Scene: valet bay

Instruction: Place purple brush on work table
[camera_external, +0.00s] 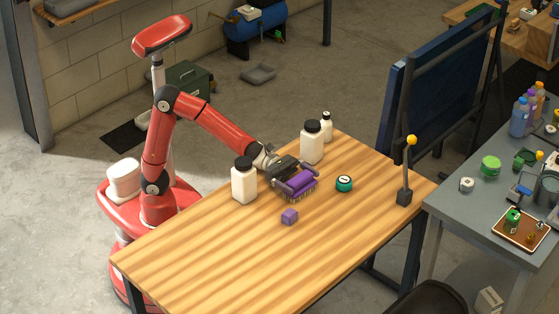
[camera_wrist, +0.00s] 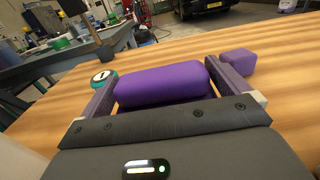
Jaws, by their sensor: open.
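The purple brush (camera_external: 299,183) is on the wooden work table (camera_external: 215,244), with its bristles facing down toward the tabletop. In the wrist view its purple back (camera_wrist: 162,84) lies between my two fingers. My gripper (camera_external: 293,182) is open around the brush, low over the table. In the wrist view a finger stands on each side of the brush, the left one at a small gap. Whether the right finger touches it I cannot tell.
A purple cube (camera_external: 289,216) and a teal round tin (camera_external: 344,183) are close by. White bottles (camera_external: 244,182) (camera_external: 312,145) flank my gripper. A yellow-knobbed lever (camera_external: 405,180) stands at the right corner. The table's near left half is clear.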

